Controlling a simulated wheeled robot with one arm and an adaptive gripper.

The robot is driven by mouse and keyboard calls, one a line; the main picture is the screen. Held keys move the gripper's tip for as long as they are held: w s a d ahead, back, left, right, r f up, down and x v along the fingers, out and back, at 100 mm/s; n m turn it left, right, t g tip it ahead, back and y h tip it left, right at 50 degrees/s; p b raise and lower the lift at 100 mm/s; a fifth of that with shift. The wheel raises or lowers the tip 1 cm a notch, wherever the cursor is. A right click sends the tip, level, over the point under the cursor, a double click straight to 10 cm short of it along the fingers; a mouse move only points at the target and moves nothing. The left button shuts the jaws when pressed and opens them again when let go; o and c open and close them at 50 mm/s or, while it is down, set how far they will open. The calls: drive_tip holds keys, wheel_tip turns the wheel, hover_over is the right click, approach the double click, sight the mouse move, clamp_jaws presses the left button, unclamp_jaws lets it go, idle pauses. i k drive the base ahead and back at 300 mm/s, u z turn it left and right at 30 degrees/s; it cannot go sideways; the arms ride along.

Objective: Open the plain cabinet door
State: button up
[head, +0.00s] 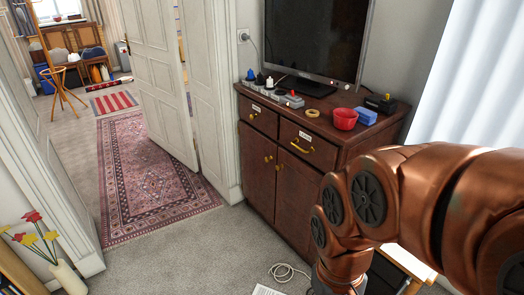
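A dark brown wooden cabinet (262,190) stands against the wall right of the doorway. Below its drawers are two shut doors without labels, a left door (256,180) and a right door (292,205), with brass knobs close together near their meeting edge. Above them are a left drawer (262,119) and a right drawer (320,152), both shut, with white labels and brass handles. I cannot tell which door the task calls plain. My copper arm covers the lower right of the view and hides part of the cabinet's right side. My gripper is not visible.
A monitor (316,40), power strip (270,95), tape roll (340,113), red bowl (345,119) and blue block (366,116) stand on top. A white cable (288,271) lies on the carpet before the cabinet. A white room door (158,75) stands open; a flower vase (68,278) is lower left.

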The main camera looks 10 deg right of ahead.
sight(259, 153)
drive_tip(key=i, duration=1.8)
drive_tip(key=u, duration=1.3)
